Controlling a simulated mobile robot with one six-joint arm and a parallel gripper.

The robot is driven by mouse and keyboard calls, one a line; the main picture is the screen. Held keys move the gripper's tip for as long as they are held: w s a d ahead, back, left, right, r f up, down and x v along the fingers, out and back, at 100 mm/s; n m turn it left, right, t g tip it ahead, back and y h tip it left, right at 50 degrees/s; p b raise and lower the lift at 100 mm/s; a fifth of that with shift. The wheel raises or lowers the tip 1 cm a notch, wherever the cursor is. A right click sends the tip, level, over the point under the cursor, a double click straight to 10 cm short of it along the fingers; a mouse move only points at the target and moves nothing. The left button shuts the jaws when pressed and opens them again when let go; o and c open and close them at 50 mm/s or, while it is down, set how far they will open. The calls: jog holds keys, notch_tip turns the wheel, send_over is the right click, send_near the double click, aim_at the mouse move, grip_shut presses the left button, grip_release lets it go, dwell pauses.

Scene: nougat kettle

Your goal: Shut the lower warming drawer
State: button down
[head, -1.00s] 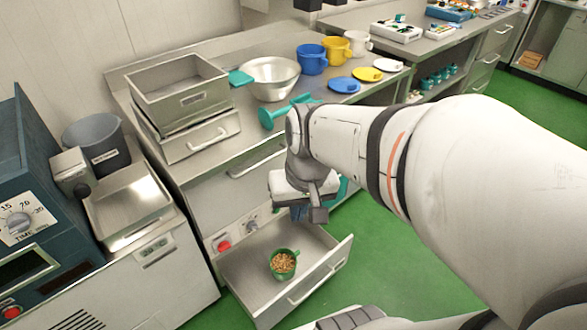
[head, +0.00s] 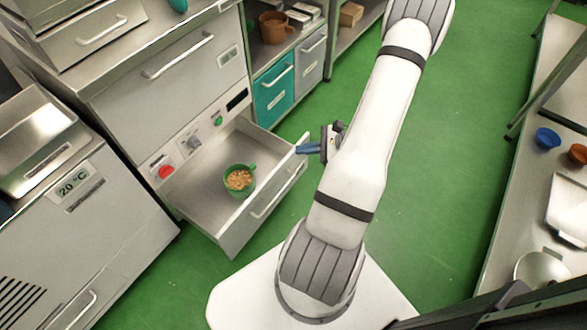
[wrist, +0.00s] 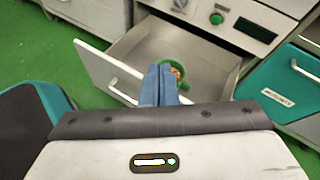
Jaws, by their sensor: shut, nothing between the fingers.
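The lower warming drawer (head: 205,186) is pulled out of the steel cabinet below the control panel. A green cup (head: 240,192) full of small nut-like pieces stands inside it. The drawer's front carries a bar handle (head: 280,192). My gripper (head: 298,149) is shut and empty, by the top right corner of the drawer front in the head view. In the wrist view its blue fingers (wrist: 159,70) point toward the drawer front (wrist: 103,73) and partly hide the green cup (wrist: 186,82). I cannot tell whether the fingertips touch the drawer.
The panel above the drawer has a red button (head: 166,172) and a green knob (head: 218,121). A closed upper drawer (head: 175,80) is above it. A counter (head: 510,200) lines the far right. Green floor is clear between.

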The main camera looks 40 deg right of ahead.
jog(key=s+d+f+m+t+h+b, duration=0.2)
jog(key=d+f+m, duration=0.15)
jog(key=f, duration=0.35)
jog(key=s+d+f+m+t+h+b, duration=0.1)
jog(key=s+d+f+m+t+h, duration=0.2)
jog(key=f, duration=0.5)
jog(key=m+b, duration=0.1)
jog(key=b, duration=0.3)
send_near(288, 159)
jog(key=shift+g, duration=0.3)
jog(key=x, duration=0.5)
jog(key=shift+w+a, duration=0.15)
jog(key=shift+w, duration=0.05)
jog(key=shift+w+a, duration=0.15)
jog(key=shift+w, duration=0.35)
jog(key=shift+w, duration=0.15)
